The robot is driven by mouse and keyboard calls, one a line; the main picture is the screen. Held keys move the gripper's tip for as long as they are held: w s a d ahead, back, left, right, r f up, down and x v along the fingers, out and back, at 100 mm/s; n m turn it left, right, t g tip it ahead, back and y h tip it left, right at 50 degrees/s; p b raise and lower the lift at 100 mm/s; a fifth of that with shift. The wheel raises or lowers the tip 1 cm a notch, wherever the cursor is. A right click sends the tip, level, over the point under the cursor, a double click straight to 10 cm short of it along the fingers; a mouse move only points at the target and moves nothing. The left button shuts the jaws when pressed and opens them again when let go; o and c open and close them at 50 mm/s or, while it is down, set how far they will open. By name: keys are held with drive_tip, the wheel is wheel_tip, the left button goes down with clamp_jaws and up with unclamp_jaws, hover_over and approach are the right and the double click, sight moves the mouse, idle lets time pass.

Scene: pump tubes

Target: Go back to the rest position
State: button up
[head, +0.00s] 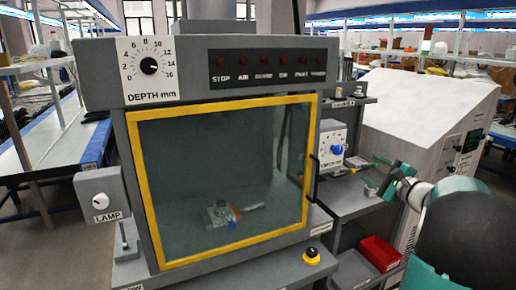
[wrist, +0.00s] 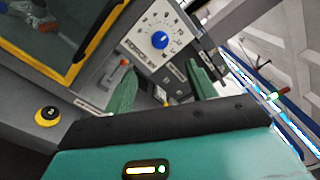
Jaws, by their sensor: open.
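My gripper (head: 371,171) is on the right in the head view, beside the grey machine's right side. Its two green fingers are spread apart with nothing between them. In the wrist view my gripper (wrist: 160,70) also shows open fingers, with a white dial panel (wrist: 150,35) with a blue knob beyond them. The same panel shows in the head view (head: 332,150), left of my gripper and apart from it. My arm comes in from the lower right.
The grey machine (head: 225,78) has a shut glass door with a yellow frame (head: 137,190); a small orange and blue part lies inside. A yellow button (head: 311,253) sits at its front right. A red bin (head: 380,252) and a white cabinet (head: 420,115) stand right.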

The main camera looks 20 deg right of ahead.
drive_tip(key=s+a+f+n+g+y, duration=0.1)
drive_tip(key=a+n+g+y, duration=0.3)
drive_tip(key=a, duration=1.1)
drive_tip(key=a+f+n+g+y, duration=0.15)
drive_tip(key=a+n+g, duration=0.4)
drive_tip(key=a, duration=1.05)
drive_tip(key=s+a+f+n+g+h, duration=0.1)
drive_tip(key=s+a+f+n+h, duration=0.2)
drive_tip(key=s+a+n, duration=0.3)
drive_tip(key=s+a+f+n+g+h, duration=0.2)
drive_tip(key=s+a+n, duration=0.5)
drive_tip(key=s, duration=0.6)
drive_tip(key=shift+f+n+h, duration=0.55)
drive_tip(key=shift+w, duration=0.1)
drive_tip(key=shift+c, duration=0.2)
